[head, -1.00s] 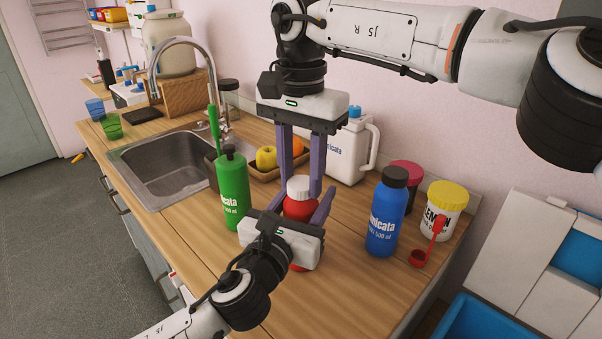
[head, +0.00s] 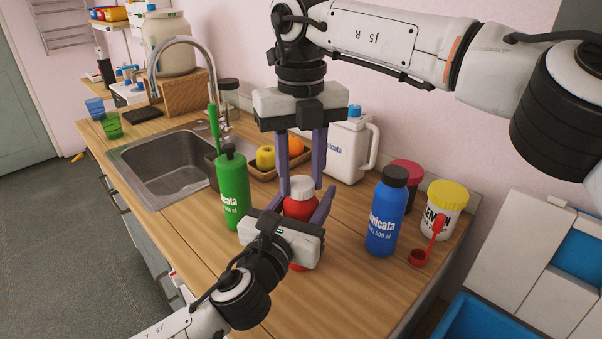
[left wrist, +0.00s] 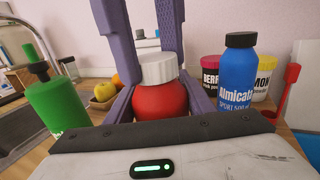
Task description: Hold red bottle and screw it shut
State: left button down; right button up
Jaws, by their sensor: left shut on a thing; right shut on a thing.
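The red bottle (head: 299,208) stands upright on the wooden counter with a white cap (head: 302,186) on top; much of its body is hidden behind my left gripper. In the left wrist view the bottle (left wrist: 159,103) is between the fingers, with its white cap (left wrist: 156,70) above. My left gripper (head: 306,214) is shut on the red bottle from the near side. My right gripper (head: 301,184) points down from above, shut on the white cap, one purple finger on each side. Whether the cap sits fully down on the neck cannot be told.
A green bottle (head: 233,190) stands left of the red one, a blue bottle (head: 384,215) to the right. A lemon jar (head: 442,210) and a red scoop (head: 420,256) are farther right. A fruit tray (head: 260,174), white jug (head: 346,150) and sink (head: 165,168) lie behind.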

jog(key=m, duration=0.4)
jog(key=shift+m, duration=0.3)
jog(key=m, duration=0.3)
jog(key=shift+m, duration=0.3)
jog(key=o, duration=1.2)
jog(key=shift+r, duration=0.1)
jog(key=shift+r, duration=2.15)
jog(key=shift+c, duration=0.4)
